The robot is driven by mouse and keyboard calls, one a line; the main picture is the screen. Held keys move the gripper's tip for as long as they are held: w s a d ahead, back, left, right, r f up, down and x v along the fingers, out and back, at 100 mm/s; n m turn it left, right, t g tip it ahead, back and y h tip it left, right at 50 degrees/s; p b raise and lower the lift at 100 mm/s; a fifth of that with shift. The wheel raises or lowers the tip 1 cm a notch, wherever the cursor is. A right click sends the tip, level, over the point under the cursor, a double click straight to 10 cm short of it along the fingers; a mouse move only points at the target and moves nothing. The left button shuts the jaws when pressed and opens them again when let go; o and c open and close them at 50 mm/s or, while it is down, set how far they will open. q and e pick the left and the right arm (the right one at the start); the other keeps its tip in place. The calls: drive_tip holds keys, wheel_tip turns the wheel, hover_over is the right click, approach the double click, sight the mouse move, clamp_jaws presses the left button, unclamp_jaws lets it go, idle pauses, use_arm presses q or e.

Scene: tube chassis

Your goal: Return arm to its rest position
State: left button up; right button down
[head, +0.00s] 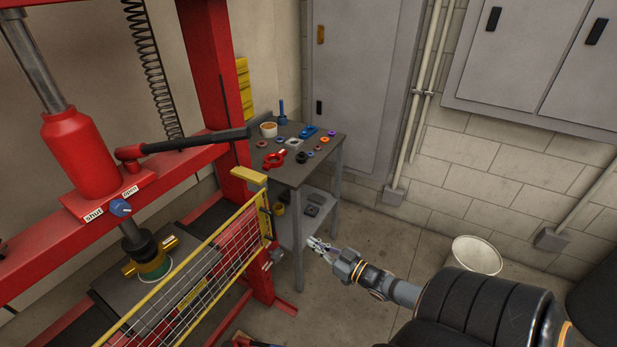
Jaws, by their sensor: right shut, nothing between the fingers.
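My right gripper (318,246) shows at the lower middle of the head view. Its arm comes in from the lower right and points up and left. The gripper is shut and empty, beside the legs of a small grey side table (328,140) and in front of its lower shelf. I cannot tell whether it touches the table. My left gripper does not show.
A red press (215,85) with a red jack (78,150) and black lever fills the left. A yellow mesh guard (190,280) stands before it. Rings and small parts lie on the side table. A white bin (476,256) stands right; open floor lies between.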

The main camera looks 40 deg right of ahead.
drive_tip(key=s+d+f+m+g+h, duration=0.1)
drive_tip(key=s+f+g+h, duration=0.15)
drive_tip(key=f, duration=0.55)
drive_tip(key=s+d+f+m+g+h, duration=0.15)
drive_tip(key=s+f, duration=0.25)
drive_tip(key=f, duration=0.4)
drive_tip(key=s+d+f+g+h, duration=0.1)
drive_tip(key=s+d+f+g, duration=0.2)
drive_tip(key=f, duration=0.5)
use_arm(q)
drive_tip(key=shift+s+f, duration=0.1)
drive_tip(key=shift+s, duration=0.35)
use_arm(e)
drive_tip(key=s+a+f+g, duration=0.4)
drive_tip(key=s+a+f, duration=0.4)
drive_tip(key=s, duration=0.4)
drive_tip(key=s+a+f+g, duration=0.5)
drive_tip(key=s+a+f, duration=0.3)
drive_tip(key=s, duration=0.5)
wheel_tip(320, 180, down, 2)
drive_tip(key=shift+a+f+n+y, duration=0.15)
drive_tip(key=shift+a+n+y, duration=0.05)
drive_tip(key=shift+n+y, duration=0.2)
drive_tip(key=shift+w, duration=0.1)
